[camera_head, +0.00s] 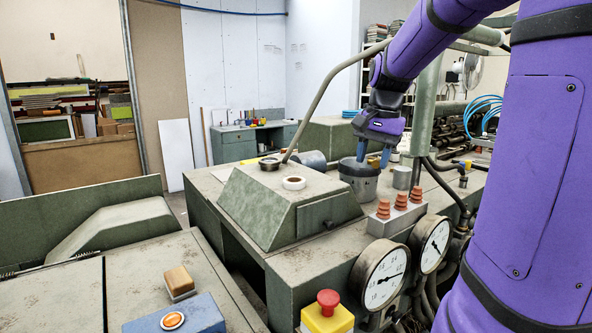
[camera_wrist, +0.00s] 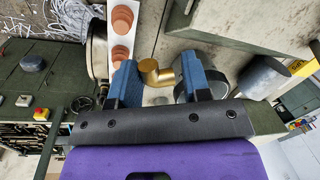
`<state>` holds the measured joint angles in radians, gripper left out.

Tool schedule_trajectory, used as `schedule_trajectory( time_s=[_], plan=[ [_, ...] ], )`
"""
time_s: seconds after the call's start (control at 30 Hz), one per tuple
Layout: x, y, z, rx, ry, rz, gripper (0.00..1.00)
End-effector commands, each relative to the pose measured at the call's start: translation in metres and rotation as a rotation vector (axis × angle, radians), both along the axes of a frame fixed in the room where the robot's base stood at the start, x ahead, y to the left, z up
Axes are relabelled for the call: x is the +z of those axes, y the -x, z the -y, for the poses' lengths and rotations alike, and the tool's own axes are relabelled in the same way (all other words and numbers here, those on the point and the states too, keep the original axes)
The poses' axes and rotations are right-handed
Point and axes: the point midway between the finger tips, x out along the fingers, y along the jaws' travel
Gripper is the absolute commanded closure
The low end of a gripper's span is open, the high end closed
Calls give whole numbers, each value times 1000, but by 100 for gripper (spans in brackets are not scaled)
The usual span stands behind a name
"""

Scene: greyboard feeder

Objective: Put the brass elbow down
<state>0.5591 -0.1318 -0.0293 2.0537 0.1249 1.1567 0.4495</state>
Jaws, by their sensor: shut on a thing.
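The brass elbow (camera_wrist: 156,73) shows in the wrist view between the two blue fingers of my gripper (camera_wrist: 158,80), and the fingers are shut on it. In the head view my gripper (camera_head: 373,151) points down over a dark grey pot (camera_head: 358,184) on the green machine top. In the wrist view the pot (camera_wrist: 183,92) is partly hidden behind the right finger. I cannot tell how far the elbow is above the surface beneath it.
Orange-brown insulators (camera_head: 401,200) stand on a block in front of the pot. Two gauges (camera_head: 380,278) are at the front edge.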

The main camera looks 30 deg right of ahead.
Motion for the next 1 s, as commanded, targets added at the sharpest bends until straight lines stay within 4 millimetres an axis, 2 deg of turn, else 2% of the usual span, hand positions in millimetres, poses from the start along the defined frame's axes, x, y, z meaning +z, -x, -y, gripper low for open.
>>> schedule_trajectory(
  time_s=[0.3, 0.5, 0.87, 1.0],
  plan=[
    [-8, -63, -40, 6, -1, -1, 81],
    [-11, -95, -61, 4, -1, -1, 81],
    [-14, -118, -77, 4, 0, 0, 81],
    [-35, -118, -76, 1, -2, -3, 81]
  ],
)
